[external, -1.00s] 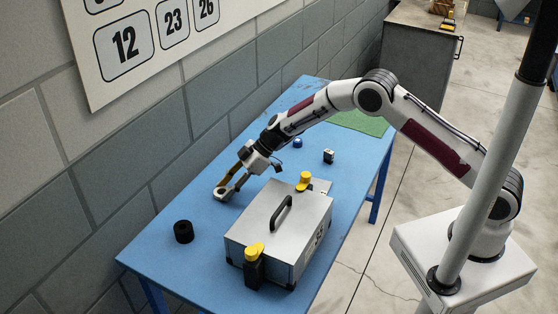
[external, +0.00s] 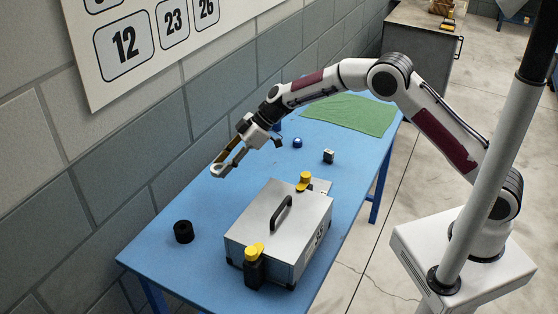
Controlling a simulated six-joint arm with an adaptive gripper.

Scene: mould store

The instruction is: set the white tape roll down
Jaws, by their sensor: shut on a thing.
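My gripper (external: 226,166) is shut on the white tape roll (external: 217,171), which shows as a small pale ring at the fingertips. The gripper points down to the left and holds the roll above the blue table (external: 200,205), near its wall side. The fingers partly hide the roll.
A silver case (external: 262,220) with a black handle and yellow-topped clamps stands at the front right of the table. A black roll (external: 183,232) lies at front left. A blue knob-like object (external: 297,142), a small black-and-white block (external: 328,156) and a green mat (external: 355,115) are farther back.

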